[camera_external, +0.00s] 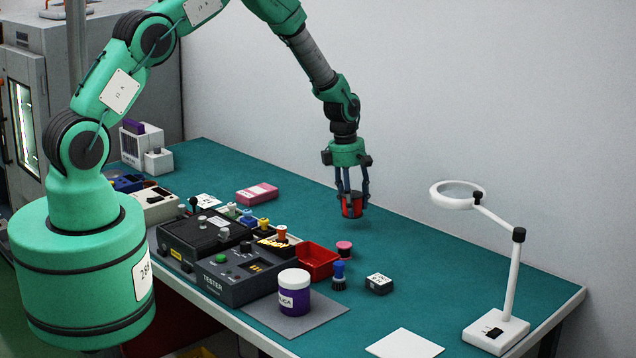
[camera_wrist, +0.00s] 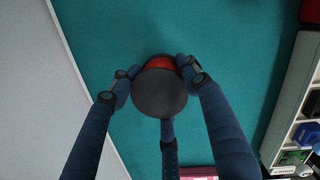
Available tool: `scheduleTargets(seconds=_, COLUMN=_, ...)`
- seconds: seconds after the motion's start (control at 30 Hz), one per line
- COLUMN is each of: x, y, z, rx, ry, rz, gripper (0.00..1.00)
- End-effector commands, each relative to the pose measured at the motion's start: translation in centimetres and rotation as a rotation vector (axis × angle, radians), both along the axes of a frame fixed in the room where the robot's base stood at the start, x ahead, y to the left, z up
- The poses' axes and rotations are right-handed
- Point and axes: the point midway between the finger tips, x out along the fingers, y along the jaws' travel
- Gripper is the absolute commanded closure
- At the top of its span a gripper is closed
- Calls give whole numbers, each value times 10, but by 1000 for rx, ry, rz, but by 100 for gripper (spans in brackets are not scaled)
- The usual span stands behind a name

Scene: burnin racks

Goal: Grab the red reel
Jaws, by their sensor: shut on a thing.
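The red reel (camera_external: 352,206) is between the fingers of my gripper (camera_external: 352,200) in the external view, over the back of the teal table. In the wrist view the reel (camera_wrist: 160,88) shows a dark round end toward the camera and a red side. The dark blue fingers of my gripper (camera_wrist: 160,95) close around it from several sides and are shut on it. I cannot tell for sure whether the reel is touching the table or slightly above it.
A red bin (camera_external: 318,262), a pink reel (camera_external: 344,249), a tester box (camera_external: 225,265), a purple-and-white jar (camera_external: 294,293) and a small black block (camera_external: 379,284) stand nearer the front. A magnifier lamp (camera_external: 497,330) is at right. The table (camera_external: 415,262) around my gripper is clear.

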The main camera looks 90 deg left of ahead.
Motion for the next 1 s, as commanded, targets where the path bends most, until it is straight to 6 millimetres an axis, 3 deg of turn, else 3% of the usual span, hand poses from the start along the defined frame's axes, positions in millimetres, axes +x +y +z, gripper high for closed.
scheduleTargets(seconds=0.43, x=-53, y=-41, z=7, rx=1, ry=0, rz=0, gripper=90)
scheduleTargets(seconds=1.0, x=-66, y=-51, z=8, rx=1, ry=-1, rz=0, gripper=90)
